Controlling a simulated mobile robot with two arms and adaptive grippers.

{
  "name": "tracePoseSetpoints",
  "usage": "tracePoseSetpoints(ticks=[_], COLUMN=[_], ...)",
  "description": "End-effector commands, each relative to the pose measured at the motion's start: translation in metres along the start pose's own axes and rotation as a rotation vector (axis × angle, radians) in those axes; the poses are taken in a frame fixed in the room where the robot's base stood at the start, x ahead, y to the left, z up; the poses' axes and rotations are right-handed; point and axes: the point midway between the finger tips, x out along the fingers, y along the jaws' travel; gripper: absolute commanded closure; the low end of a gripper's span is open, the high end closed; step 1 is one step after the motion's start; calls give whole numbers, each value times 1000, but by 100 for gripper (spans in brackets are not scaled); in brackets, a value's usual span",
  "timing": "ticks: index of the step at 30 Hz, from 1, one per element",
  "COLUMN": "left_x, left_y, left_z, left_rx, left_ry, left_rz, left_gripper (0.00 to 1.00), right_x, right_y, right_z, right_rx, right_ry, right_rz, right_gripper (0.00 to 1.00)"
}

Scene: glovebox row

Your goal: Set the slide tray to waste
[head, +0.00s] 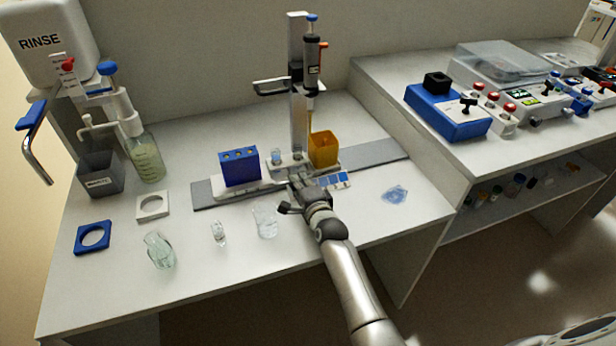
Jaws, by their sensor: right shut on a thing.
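The white slide tray (254,187) sits on a long grey rail (375,154) on the bench. It carries a blue rack (239,167) at left, a small clear vessel (277,156) in the middle and a yellow bin (323,149) at right. A pipette (312,62) hangs on an upright stand (297,110) behind the tray; its tip is near the left side of the yellow bin. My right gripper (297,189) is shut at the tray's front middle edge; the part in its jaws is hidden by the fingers. My left gripper is out of view.
A blue-and-white panel (336,180) lies right of the gripper. A bottle (146,158) and grey bin (100,175) are at left.

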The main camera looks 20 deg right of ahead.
Motion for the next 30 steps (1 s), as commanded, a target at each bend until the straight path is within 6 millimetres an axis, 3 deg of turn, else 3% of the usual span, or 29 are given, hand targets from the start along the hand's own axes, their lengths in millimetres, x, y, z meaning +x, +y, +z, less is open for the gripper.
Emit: tracePoseSetpoints(ticks=[4, 12, 13, 14, 23, 30], left_x=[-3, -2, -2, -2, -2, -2], left_y=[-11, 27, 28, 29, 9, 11], left_z=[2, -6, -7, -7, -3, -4], left_rx=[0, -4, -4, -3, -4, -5], left_ry=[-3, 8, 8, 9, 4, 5], left_rz=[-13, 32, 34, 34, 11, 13], left_gripper=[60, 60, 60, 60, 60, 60], right_x=[0, 0, 0, 0, 0, -15], right_y=[-2, -2, -2, -1, -2, 0], right_z=[2, 2, 2, 2, 2, 2], right_rx=[-10, -9, -9, -9, -9, -10], right_ry=[6, 7, 7, 7, 6, 6], right_rz=[-4, -4, -4, -4, -4, -3], right_gripper=[100, 100, 86, 82, 81, 81])
